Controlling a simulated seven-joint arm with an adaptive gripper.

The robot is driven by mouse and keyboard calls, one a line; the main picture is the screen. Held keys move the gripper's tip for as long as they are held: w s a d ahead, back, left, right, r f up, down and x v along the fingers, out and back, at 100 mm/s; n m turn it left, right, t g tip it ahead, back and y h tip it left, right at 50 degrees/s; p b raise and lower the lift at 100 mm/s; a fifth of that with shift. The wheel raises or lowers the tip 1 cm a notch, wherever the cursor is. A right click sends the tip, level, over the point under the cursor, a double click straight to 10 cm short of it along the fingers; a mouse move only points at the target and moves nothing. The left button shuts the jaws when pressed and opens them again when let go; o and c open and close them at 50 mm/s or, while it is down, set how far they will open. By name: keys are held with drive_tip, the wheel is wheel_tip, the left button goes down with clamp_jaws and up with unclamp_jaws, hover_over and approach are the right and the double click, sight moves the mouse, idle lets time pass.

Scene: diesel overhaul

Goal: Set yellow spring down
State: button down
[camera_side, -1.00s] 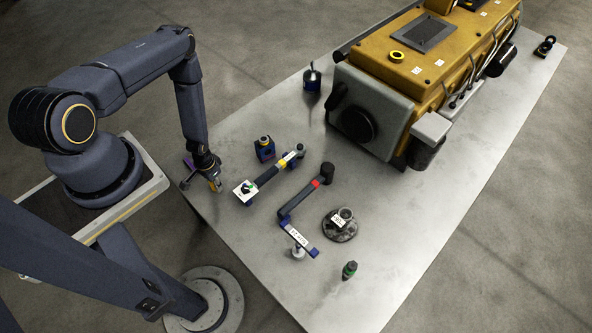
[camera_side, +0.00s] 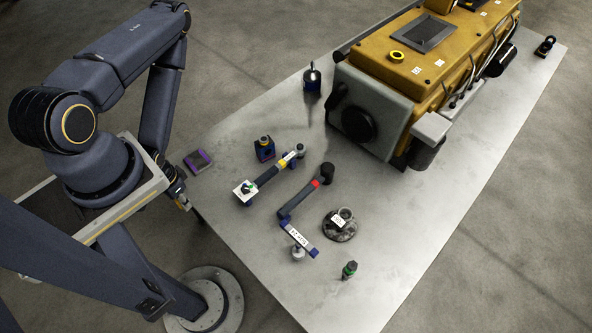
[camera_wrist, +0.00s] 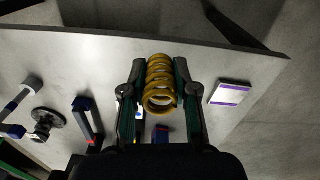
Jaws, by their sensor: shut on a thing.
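The yellow spring (camera_wrist: 160,84) is a coil held between the two fingers of my gripper (camera_wrist: 160,92) in the wrist view. The gripper is shut on it. In the side view my gripper (camera_side: 181,197) is at the left edge of the table, beside my base, and the spring is small and hard to make out there. Whether the spring touches any surface cannot be told.
The grey table (camera_side: 250,105) holds a blue block tool (camera_side: 264,149), two long bar tools, a round dark part (camera_side: 340,226) and a small green-topped piece (camera_side: 349,270). The yellow engine (camera_side: 420,60) stands at the back. Bare table lies around the purple-edged pad.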

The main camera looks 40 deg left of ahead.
drive_tip(key=shift+s+d, duration=0.2)
drive_tip(key=shift+s, duration=0.35)
drive_tip(key=w+a+f, duration=0.2)
drive_tip(key=w+a, duration=0.2)
drive_tip(key=w, duration=0.2)
drive_tip(key=n, duration=0.1)
hover_over(235, 147)
drive_tip(key=s, duration=0.1)
drive_tip(key=f, duration=0.6)
drive_tip(key=shift+d+f, duration=0.15)
drive_tip(key=shift+d, duration=0.05)
drive_tip(key=shift+w+a+f, duration=0.25)
drive_tip(key=shift+w+f, duration=0.2)
drive_tip(key=shift+f, duration=1.65)
drive_tip(key=shift+f, duration=0.1)
drive_tip(key=c, duration=0.9)
unclamp_jaws()
